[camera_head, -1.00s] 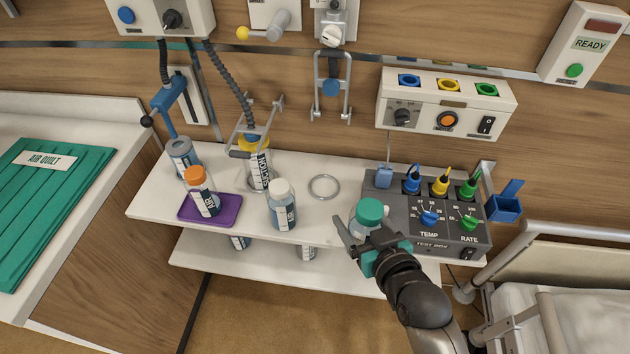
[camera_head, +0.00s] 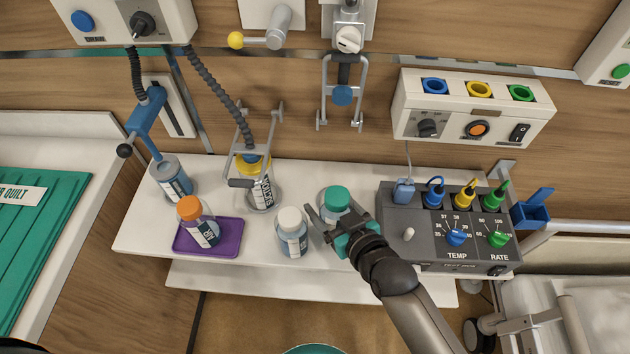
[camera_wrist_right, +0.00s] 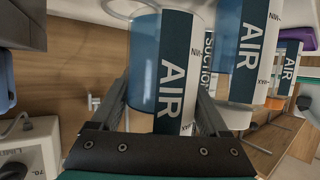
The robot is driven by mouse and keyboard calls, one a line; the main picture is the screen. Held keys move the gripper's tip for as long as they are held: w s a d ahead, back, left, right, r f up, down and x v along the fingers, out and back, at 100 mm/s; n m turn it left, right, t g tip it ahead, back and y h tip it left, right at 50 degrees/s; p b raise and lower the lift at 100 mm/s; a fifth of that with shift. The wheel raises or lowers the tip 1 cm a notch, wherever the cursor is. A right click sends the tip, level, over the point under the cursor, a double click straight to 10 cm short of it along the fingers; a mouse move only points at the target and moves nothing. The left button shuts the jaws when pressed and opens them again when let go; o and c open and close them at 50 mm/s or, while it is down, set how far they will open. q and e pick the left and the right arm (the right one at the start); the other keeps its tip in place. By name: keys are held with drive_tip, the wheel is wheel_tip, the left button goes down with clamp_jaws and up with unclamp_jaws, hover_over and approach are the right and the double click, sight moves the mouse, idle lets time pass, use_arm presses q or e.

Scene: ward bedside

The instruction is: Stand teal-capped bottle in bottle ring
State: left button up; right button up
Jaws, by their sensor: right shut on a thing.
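The teal-capped bottle (camera_head: 336,199) is upright over the white shelf, with its cap on top and much of its body hidden in the head view. My right gripper (camera_head: 333,226) is shut on it from the front right. In the right wrist view the bottle (camera_wrist_right: 160,75) shows blue contents and an AIR label between the fingers. The bottle ring is mostly hidden by the bottle in the head view. A pale curved rim (camera_wrist_right: 122,10) shows by the bottle's base in the wrist view. I cannot tell whether the base is inside the ring. My left gripper is not in view.
A white-capped bottle (camera_head: 292,232) stands close left of my right gripper. An orange-capped bottle (camera_head: 197,222) stands on a purple mat (camera_head: 222,245). A yellow-capped bottle (camera_head: 259,185) stands behind. The grey test box (camera_head: 420,252) is close on the right.

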drive_tip(key=shift+w+a+r, duration=0.1)
drive_tip(key=shift+w+a, duration=0.05)
drive_tip(key=shift+w, duration=0.05)
drive_tip(key=shift+w+b, duration=0.45)
drive_tip(key=shift+w, duration=0.1)
drive_tip(key=shift+w+b, duration=0.3)
drive_tip(key=w+b, duration=0.2)
drive_tip(key=w, duration=0.1)
drive_tip(key=shift+w+f, duration=0.25)
drive_tip(key=shift+f, duration=0.1)
drive_tip(key=w+b, duration=0.1)
drive_tip(key=w, duration=0.1)
drive_tip(key=w+b, duration=0.1)
drive_tip(key=b, duration=0.1)
drive_tip(key=shift+w+f, duration=0.2)
drive_tip(key=shift+w, duration=0.2)
use_arm(q)
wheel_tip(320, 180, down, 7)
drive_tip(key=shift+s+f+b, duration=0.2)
drive_tip(key=shift+b, duration=0.25)
use_arm(e)
drive_tip(key=shift+f, duration=0.65)
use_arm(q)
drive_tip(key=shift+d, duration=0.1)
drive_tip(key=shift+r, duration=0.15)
use_arm(e)
drive_tip(key=shift+s+f, duration=0.15)
drive_tip(key=shift+f, duration=0.05)
